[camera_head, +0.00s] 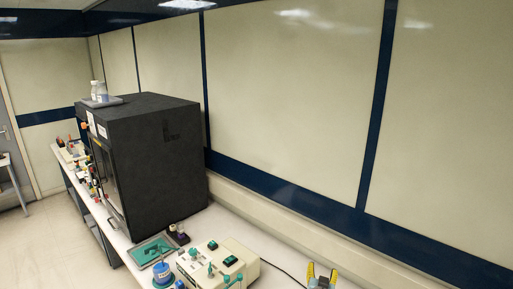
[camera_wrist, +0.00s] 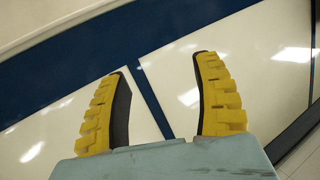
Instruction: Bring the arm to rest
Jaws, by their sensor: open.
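My gripper (camera_head: 322,269) shows at the bottom edge of the head view, right of the middle, with its two yellow fingers pointing up. In the wrist view my gripper (camera_wrist: 161,66) is open, with a wide gap between the ribbed yellow fingers. Nothing is between them; only the pale wall panels and a dark blue band show behind. The fingers touch nothing that I can see. The rest of my arm is cut off below the head view.
A white bench (camera_head: 225,217) runs along the panelled wall. A large black cabinet (camera_head: 160,150) stands on it. In front are a beige device (camera_head: 245,262) with green parts, a green tray (camera_head: 152,251) and a blue-and-white container (camera_head: 162,274). Open floor (camera_head: 50,240) lies left.

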